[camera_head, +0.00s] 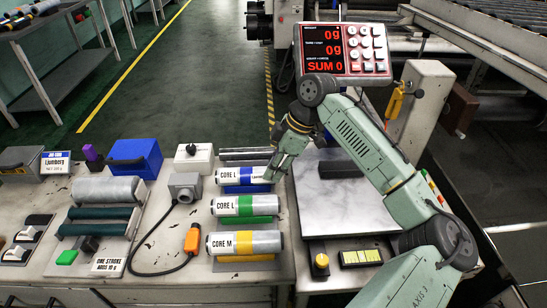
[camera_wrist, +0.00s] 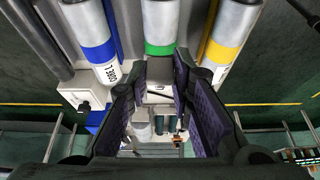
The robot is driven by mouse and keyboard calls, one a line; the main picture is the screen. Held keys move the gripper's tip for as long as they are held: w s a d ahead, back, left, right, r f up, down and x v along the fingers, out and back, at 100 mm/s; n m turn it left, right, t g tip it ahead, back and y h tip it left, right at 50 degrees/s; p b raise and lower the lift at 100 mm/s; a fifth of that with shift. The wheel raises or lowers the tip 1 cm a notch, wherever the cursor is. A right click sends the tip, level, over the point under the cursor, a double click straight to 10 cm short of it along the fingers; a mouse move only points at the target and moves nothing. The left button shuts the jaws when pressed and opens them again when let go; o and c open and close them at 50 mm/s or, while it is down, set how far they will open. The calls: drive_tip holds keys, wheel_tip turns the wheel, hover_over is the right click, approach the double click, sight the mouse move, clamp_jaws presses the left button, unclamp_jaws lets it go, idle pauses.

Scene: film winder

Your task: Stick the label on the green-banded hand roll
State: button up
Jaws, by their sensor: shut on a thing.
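The green-banded hand roll (camera_head: 245,207) lies in the middle of three rolls and carries a printed "CORE L". In the wrist view its green band (camera_wrist: 160,48) shows beyond the fingertips. My gripper (camera_head: 279,177) is at the right end of the blue-banded roll (camera_head: 240,179), above and behind the green-banded one. I cannot tell whether that is the label. No separate loose label can be made out.
The yellow-banded roll (camera_head: 244,244) lies in front. Right of the rolls is a marbled plate (camera_head: 347,207) with a dark block (camera_head: 342,169). A lit scale display (camera_head: 342,48) stands behind. Left are an orange-handled cable (camera_head: 192,238), a grey box (camera_head: 185,187) and a roller stand (camera_head: 103,213).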

drive_tip(key=f+b, duration=0.1)
drive_tip(key=f, duration=0.1)
drive_tip(key=b, duration=0.5)
hover_over(270, 198)
drive_tip(key=d, duration=0.1)
wheel_tip(270, 198, down, 4)
drive_tip(key=shift+s+d+f, duration=0.1)
drive_tip(key=shift+d+f, duration=0.05)
drive_tip(key=shift+f, duration=0.9)
drive_tip(key=shift+f, duration=0.55)
idle(1.0)
drive_tip(key=o, duration=0.5)
drive_tip(key=shift+o, duration=1.4)
drive_tip(key=shift+r, duration=0.15)
